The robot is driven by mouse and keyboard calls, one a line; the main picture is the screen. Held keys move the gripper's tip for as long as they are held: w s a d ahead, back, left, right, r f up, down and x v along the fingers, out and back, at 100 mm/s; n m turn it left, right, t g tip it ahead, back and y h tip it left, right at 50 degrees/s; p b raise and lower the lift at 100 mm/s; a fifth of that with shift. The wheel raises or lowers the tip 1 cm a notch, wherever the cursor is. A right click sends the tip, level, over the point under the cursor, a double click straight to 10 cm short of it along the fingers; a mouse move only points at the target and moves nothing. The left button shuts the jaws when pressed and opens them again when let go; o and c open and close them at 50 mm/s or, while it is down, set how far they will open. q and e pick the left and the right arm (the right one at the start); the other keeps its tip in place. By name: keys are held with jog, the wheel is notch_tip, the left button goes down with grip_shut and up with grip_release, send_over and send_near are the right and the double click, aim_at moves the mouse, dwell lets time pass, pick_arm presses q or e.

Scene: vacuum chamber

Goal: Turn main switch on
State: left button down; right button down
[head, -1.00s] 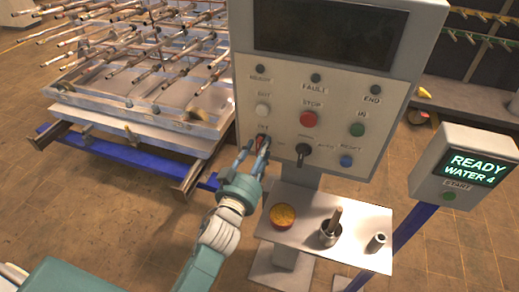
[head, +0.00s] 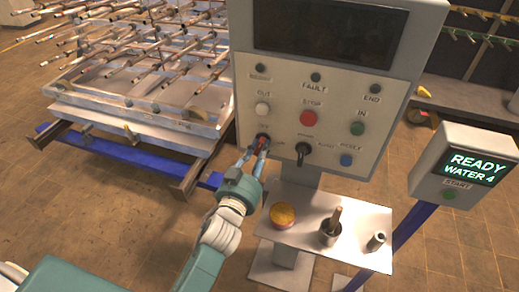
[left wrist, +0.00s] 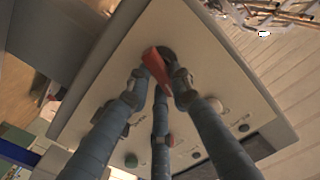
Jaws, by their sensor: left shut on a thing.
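The main switch is a red handle on a dark round base (head: 262,140), low on the left of the grey control panel (head: 290,130). My left gripper (head: 257,150) is at the switch, shut on the red handle. In the left wrist view the red handle (left wrist: 154,65) shows between the fingertips of the left gripper (left wrist: 156,82), and it looks tilted. The fingers hide part of the handle and the lettering around it. My right gripper is not in view.
A black selector knob (head: 303,150) sits close to the right of the switch, with a red stop button (head: 308,118) above it. The panel screen (head: 330,30) is dark.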

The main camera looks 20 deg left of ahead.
pick_arm(q)
jog(key=shift+f+m, duration=0.15)
jog(key=shift+m, duration=2.3)
jog(key=shift+f+m, duration=0.2)
jog(key=shift+m, duration=2.2)
jog(key=shift+f+m, duration=0.15)
jog(key=shift+m, duration=2.3)
jog(key=c, duration=1.5)
grip_release()
jog(key=shift+c, duration=0.2)
jog(key=s, duration=1.2)
jog(key=shift+a, duration=0.25)
